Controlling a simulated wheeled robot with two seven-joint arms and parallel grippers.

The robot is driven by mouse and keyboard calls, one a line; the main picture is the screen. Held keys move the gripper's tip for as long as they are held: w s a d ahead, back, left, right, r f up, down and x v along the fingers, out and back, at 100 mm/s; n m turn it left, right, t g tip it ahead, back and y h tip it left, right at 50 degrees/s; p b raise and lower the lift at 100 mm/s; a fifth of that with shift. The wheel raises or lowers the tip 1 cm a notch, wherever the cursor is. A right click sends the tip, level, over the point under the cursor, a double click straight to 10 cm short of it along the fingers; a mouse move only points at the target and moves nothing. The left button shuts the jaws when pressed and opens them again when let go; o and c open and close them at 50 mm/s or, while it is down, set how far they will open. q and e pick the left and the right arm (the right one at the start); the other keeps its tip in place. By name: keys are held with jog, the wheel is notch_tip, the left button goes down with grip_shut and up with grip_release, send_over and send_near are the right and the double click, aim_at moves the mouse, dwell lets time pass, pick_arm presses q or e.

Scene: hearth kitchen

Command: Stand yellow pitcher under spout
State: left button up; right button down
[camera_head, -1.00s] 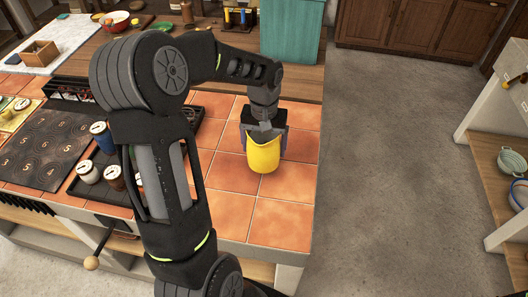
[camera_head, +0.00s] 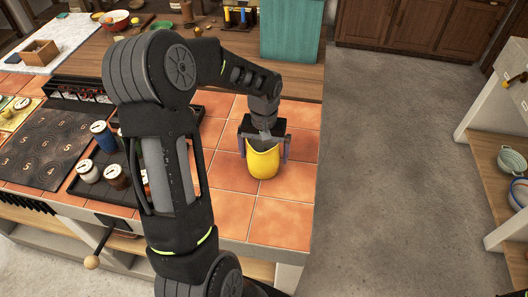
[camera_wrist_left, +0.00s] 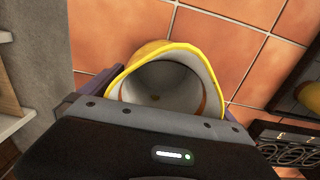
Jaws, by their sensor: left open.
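The yellow pitcher (camera_head: 263,165) stands upright on the orange tiles near the counter's right edge. In the left wrist view the pitcher (camera_wrist_left: 150,49) shows its yellow rim and pale, empty-looking inside. My left gripper (camera_head: 264,150) is open, with one finger on each side of the pitcher and a small gap visible beside it. Its palm hides the pitcher's far upper side in the head view. I cannot make out a spout in these frames. My right gripper is out of view.
A tray with jars (camera_head: 88,171) and a dark numbered board (camera_head: 42,150) lie left of my arm. A teal box (camera_head: 292,32) stands on the wooden top behind. Tiles in front of the pitcher are clear. The counter drops to the floor (camera_head: 390,180) at right.

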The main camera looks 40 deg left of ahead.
pick_arm(q)
notch_tip(320, 180, up, 12)
jog(key=shift+r, duration=0.15)
dwell(0.4)
jog(key=shift+c, duration=0.4)
